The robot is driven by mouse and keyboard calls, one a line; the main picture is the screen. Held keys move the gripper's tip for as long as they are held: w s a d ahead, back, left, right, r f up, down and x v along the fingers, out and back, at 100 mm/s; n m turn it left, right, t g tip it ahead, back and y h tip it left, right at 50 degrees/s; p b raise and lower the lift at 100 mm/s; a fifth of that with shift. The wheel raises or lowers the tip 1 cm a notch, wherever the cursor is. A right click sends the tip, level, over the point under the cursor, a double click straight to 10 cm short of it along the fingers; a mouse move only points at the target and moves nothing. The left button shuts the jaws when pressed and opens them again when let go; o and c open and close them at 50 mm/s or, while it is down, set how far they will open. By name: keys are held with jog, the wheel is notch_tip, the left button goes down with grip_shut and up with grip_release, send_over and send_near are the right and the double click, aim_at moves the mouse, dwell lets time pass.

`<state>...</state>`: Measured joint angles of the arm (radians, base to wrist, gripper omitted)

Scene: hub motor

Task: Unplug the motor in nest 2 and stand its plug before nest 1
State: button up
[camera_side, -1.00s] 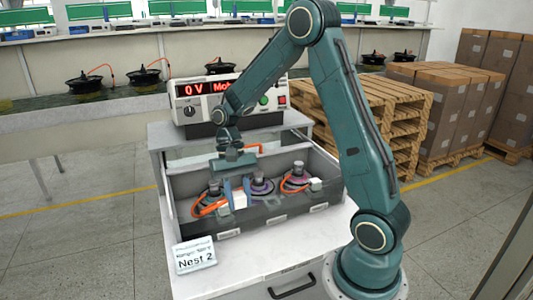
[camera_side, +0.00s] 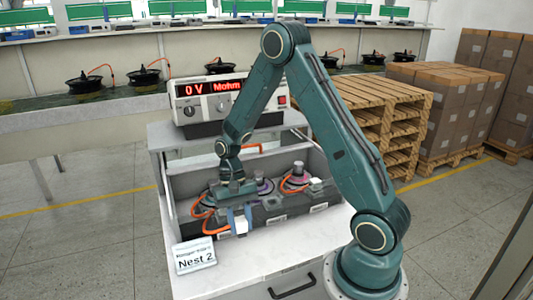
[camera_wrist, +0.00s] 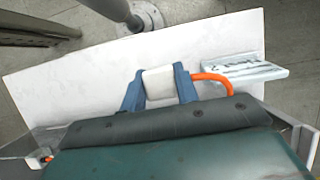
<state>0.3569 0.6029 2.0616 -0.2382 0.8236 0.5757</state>
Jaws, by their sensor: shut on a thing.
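My gripper (camera_side: 239,218) has its blue fingers shut on a white plug (camera_side: 241,227), just in front of the box's front wall and over the white bench top. The wrist view shows the plug (camera_wrist: 159,84) between the two fingers. An orange cable (camera_side: 208,223) loops from the plug back into the box on the left. Motors sit in a row in the grey box: the middle one (camera_side: 264,186) and the right one (camera_side: 298,172) show. The left one is mostly hidden behind my gripper. A white card (camera_side: 195,257) reading "Nest 2" stands at the bench's front left.
The grey box's front wall (camera_side: 285,219) lies just behind the plug. A tester (camera_side: 208,99) showing "0 V" and "Mohm" stands behind the box. The right motor has its own white plug (camera_side: 316,184). The bench top (camera_side: 255,258) right of the card is clear.

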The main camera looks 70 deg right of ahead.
jog(key=shift+f, duration=2.9)
jog(key=shift+f, duration=0.1)
jog(key=shift+f, duration=0.6)
jog(key=shift+f, duration=0.25)
jog(key=shift+f, duration=0.3)
jog(key=shift+f, duration=0.2)
jog(key=o, duration=1.2)
